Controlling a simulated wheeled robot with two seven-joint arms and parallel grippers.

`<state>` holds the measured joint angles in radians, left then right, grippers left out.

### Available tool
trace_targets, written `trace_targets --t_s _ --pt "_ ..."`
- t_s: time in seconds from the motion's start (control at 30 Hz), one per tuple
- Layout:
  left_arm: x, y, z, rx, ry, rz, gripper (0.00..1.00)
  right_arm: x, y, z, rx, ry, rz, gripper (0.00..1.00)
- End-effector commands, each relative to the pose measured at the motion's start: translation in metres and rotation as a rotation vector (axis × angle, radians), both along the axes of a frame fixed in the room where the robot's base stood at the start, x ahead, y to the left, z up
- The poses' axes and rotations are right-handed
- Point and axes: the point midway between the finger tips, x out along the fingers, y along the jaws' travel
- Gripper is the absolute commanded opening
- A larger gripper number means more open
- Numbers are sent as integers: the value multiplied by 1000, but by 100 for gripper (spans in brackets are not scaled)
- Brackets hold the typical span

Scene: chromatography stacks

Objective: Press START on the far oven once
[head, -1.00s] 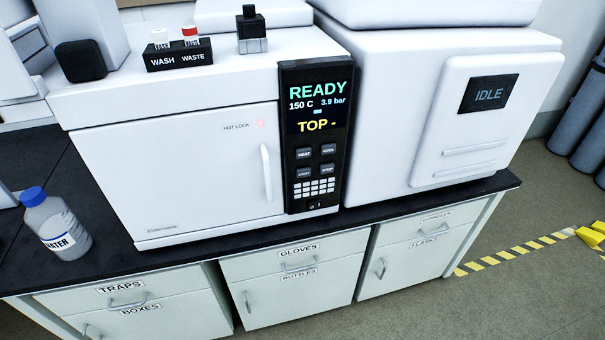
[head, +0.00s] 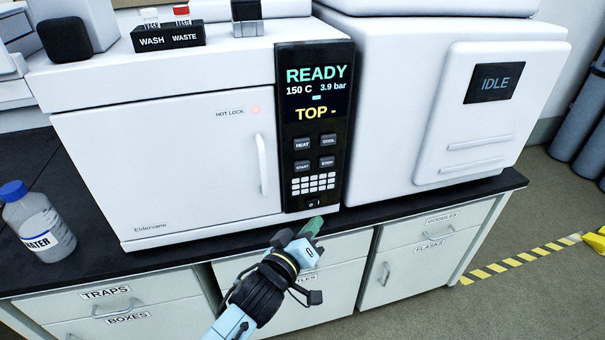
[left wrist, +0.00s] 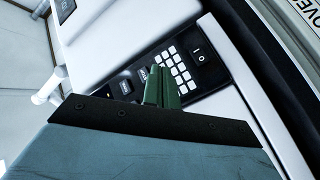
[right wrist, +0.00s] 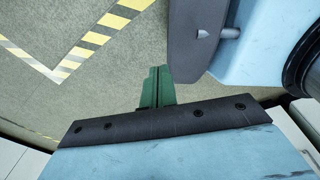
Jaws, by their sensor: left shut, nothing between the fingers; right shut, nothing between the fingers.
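The white oven (head: 170,165) stands on the black bench, with its door shut and a red light beside HOT LOCK. Its dark panel (head: 312,125) reads READY, 150 C, 3.9 bar and TOP -. The START button (head: 302,167) sits lower left among the HEAT, COOL, START and STOP buttons, above the keypad. My left gripper (head: 313,226) has its green fingers shut and empty, just below and in front of the panel's bottom edge. In the left wrist view the fingers (left wrist: 162,88) overlap the keypad area. My right gripper (right wrist: 157,88) is shut and empty over the floor.
A water bottle (head: 38,220) stands on the bench at left. WASH and WASTE vials (head: 168,36) stand on top of the oven. A white unit reading IDLE (head: 494,84) is at right. Drawers and cupboards lie below the bench edge. Striped tape (head: 500,268) marks the floor.

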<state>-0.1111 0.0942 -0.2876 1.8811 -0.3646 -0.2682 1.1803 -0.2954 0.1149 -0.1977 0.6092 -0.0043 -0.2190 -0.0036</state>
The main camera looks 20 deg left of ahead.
Motion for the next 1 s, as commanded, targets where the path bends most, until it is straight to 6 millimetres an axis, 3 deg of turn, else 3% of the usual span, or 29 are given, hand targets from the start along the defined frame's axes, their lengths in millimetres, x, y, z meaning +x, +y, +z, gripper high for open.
trace_targets --t_s 0.03,0.1,0.23,0.67,1.0 --pt "0 -2 19 -35 -42 -1 0 -1 -4 -4 -5 2 2 0" --pt "0 -3 39 -74 -79 -3 0 -1 -7 -6 -9 3 3 0" --pt "-2 -4 59 -113 -115 -6 0 -1 -12 -7 -16 3 6 0" --pt "0 -3 62 -117 -120 -6 0 0 -8 -7 -10 1 5 0" --pt "33 19 61 -113 -122 -7 0 2 -6 -15 -7 -3 6 0"
